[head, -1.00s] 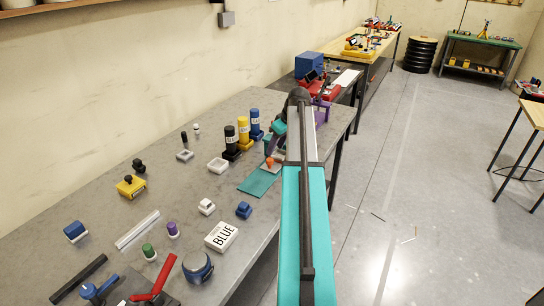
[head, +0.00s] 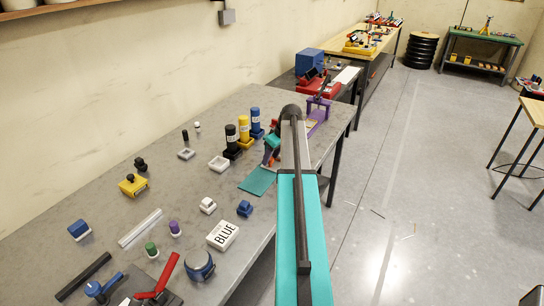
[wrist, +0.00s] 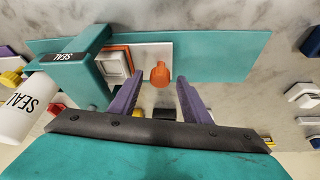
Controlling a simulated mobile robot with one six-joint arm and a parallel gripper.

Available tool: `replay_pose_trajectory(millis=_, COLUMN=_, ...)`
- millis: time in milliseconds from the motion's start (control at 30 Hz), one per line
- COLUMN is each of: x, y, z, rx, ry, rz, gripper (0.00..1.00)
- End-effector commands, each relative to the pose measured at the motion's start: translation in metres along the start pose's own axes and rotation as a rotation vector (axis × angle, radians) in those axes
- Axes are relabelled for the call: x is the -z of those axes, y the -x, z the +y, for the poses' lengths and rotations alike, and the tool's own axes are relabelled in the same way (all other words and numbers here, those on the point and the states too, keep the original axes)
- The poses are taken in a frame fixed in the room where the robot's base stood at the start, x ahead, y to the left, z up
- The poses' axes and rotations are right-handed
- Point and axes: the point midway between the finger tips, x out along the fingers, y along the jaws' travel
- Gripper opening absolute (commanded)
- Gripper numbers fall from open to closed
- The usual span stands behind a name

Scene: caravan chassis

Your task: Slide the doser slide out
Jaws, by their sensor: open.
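The doser stands on a long teal base plate (wrist: 222,56) in the wrist view. It has a teal bridge block (wrist: 85,65) labelled SEAL, and a white bottle marked SEAL (wrist: 28,105) lies at its left in the picture. The slide is a white plate (wrist: 150,54) beside the block, with an upright orange knob (wrist: 160,76) on it. My gripper (wrist: 159,82) is open, with one purple finger on each side of the knob; I cannot tell whether either touches it. In the head view my arm hides most of the doser; part of its teal base (head: 258,181) shows.
Black, yellow and blue dispensers (head: 244,130) stand just left of the doser. A purple frame (head: 318,115) stands beyond it near the table's right edge. A white BLUE box (head: 222,235) and small blocks lie nearer. The floor to the right is mostly clear.

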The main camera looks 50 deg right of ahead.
Motion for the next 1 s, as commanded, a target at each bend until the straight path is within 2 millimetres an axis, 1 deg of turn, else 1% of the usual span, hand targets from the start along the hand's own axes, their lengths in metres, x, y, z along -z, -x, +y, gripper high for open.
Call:
replay_pose_trajectory(millis=100, x=0.000, y=0.000, z=0.000, rx=0.000, ry=0.000, rz=0.000, gripper=0.43)
replay_pose_trajectory(millis=267, x=0.000, y=0.001, z=0.000, rx=0.000, ry=-0.001, rz=0.000, gripper=0.16)
replay_pose_trajectory(millis=300, x=0.000, y=0.001, z=0.001, rx=0.000, ry=-0.001, rz=0.000, gripper=0.10)
replay_pose_trajectory(millis=367, x=-0.001, y=0.001, z=0.001, rx=0.000, ry=-0.001, rz=0.000, gripper=0.00)
replay_pose_trajectory(millis=567, x=-0.001, y=0.001, z=0.000, rx=0.000, ry=-0.001, rz=0.000, gripper=0.00)
replay_pose_trajectory(millis=667, x=-0.002, y=0.001, z=-0.004, rx=0.000, ry=-0.001, rz=0.000, gripper=0.00)
replay_pose_trajectory(millis=767, x=-0.004, y=0.001, z=-0.012, rx=0.000, ry=-0.001, rz=0.000, gripper=0.00)
replay_pose_trajectory(millis=1000, x=-0.009, y=0.004, z=-0.038, rx=0.000, ry=-0.001, rz=0.000, gripper=0.00)
